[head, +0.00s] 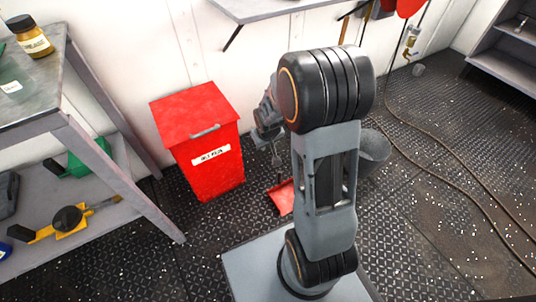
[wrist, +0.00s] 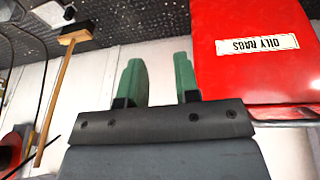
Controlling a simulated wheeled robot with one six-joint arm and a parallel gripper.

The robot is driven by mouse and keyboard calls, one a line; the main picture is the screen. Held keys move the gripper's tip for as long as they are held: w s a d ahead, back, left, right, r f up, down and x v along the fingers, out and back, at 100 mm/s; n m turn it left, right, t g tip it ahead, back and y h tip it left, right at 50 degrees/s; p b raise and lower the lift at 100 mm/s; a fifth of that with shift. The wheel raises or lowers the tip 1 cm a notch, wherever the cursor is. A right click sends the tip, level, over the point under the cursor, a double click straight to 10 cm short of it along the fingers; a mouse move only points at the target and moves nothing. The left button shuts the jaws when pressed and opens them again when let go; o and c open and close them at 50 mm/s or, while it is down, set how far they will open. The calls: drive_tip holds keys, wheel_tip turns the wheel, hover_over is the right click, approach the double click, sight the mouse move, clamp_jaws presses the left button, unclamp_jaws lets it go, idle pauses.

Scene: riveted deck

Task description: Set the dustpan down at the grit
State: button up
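The red dustpan (head: 281,198) shows low beside the red bin in the head view, apparently on the deck; my arm hides its right part. A thin upright piece rises above it toward my gripper; I cannot tell whether it is the handle. My gripper (wrist: 160,82) has two green fingers standing apart, with nothing visible between them in the wrist view. In the head view my gripper is partly hidden behind my arm, above the dustpan. Pale specks (head: 455,213) lie scattered on the dark deck at the right; I cannot tell which are the grit.
A red oily-rags bin (head: 205,175) stands left of my arm, and also in the wrist view (wrist: 240,80). A grey bucket (head: 373,152) is behind my arm. A hose (head: 440,160) crosses the right floor. A workbench (head: 70,130) is at left. A broom (wrist: 62,75) leans on the wall.

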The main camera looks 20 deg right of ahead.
drive_tip(key=s+a+r, duration=0.3)
drive_tip(key=s+r, duration=0.4)
drive_tip(key=s+a+r+y, duration=0.1)
drive_tip(key=s+a+r, duration=0.2)
drive_tip(key=s+r, duration=0.4)
drive_tip(key=shift+s+a+r+g, duration=0.25)
drive_tip(key=shift+s+g, duration=0.05)
drive_tip(key=shift+s, duration=0.25)
drive_tip(key=shift+r, duration=0.1)
wheel_tip(320, 180, up, 37)
drive_tip(key=t+p, duration=0.1)
drive_tip(key=p, duration=3.4)
drive_tip(key=shift+s+a, duration=0.15)
drive_tip(key=shift+f, duration=0.2)
